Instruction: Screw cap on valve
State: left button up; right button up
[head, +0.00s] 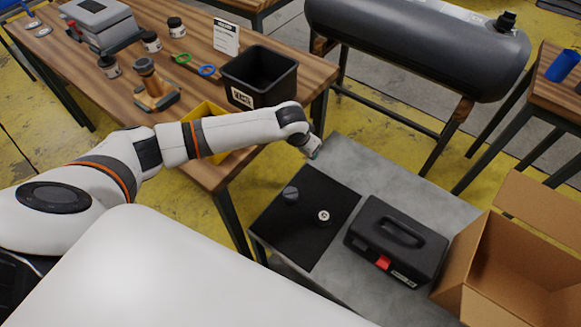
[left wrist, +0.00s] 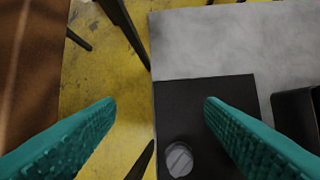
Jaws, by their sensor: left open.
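A dark grey ridged round piece (head: 290,195), which looks like the cap, lies on a black mat (head: 318,190). It also shows in the left wrist view (left wrist: 179,160). A small pale round fitting with a dark centre (head: 323,216) sits beside it on the mat. A dark valve-like fitting (head: 506,21) stands on top of the large grey inflatable tube (head: 415,45). My left gripper (head: 315,150) is above the far edge of the grey table, beyond the mat. Its teal fingers (left wrist: 160,102) are apart and empty. My right gripper is not seen.
A black case (head: 397,240) sits on the grey table (head: 370,160) right of the mat. An open cardboard box (head: 480,250) is further right. The wooden table at left holds a black bin (head: 258,78), a yellow bin partly behind my arm, jars and coloured rings.

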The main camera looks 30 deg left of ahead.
aim_at(291, 191)
pick_arm(q)
jog(key=s+f+n+g, duration=0.1)
jog(key=s+f+g, duration=0.1)
jog(key=s+g, duration=0.45)
jog(key=shift+t, duration=0.85)
jog(key=f+b, duration=0.2)
jog(key=b, duration=0.1)
jog(key=f+b, duration=0.2)
jog(key=b, duration=0.1)
jog(key=s+f+b, duration=0.1)
jog(key=f+b, duration=0.1)
jog(key=b, duration=0.1)
jog(key=shift+s+d+f, duration=0.1)
jog(key=shift+d+f, duration=0.05)
jog(key=shift+f, duration=1.55)
jog(key=c, duration=1)
